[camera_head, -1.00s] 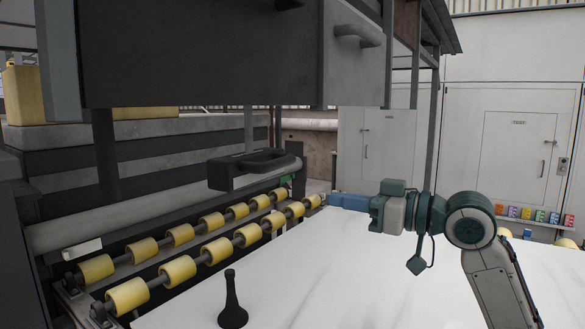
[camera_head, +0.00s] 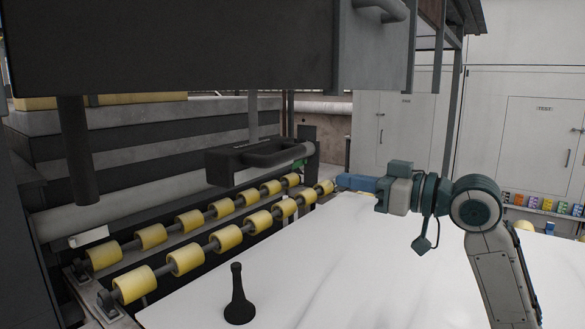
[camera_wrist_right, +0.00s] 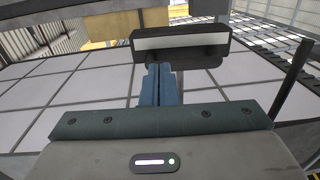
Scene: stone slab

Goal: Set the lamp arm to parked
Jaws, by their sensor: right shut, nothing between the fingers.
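The lamp looks to be the dark box-shaped head with a looped black handle (camera_head: 280,152) over the rollers, left of centre in the head view. In the right wrist view, a black bar with a pale strip (camera_wrist_right: 180,43), seemingly the same lamp, lies just beyond the fingertips. My right gripper (camera_head: 345,182) reaches in from the right with its blue fingers pointing left, shut and empty. Its fingers also show in the right wrist view (camera_wrist_right: 157,72). They seem close to the bar; I cannot tell whether they touch. My left gripper is not in view.
Yellow rollers (camera_head: 187,260) run in rows below the lamp. A white slab (camera_head: 330,265) fills the lower middle. A dark flared post (camera_head: 238,298) stands at its near left. A large dark housing (camera_head: 170,50) hangs overhead. Clear room lies above the slab.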

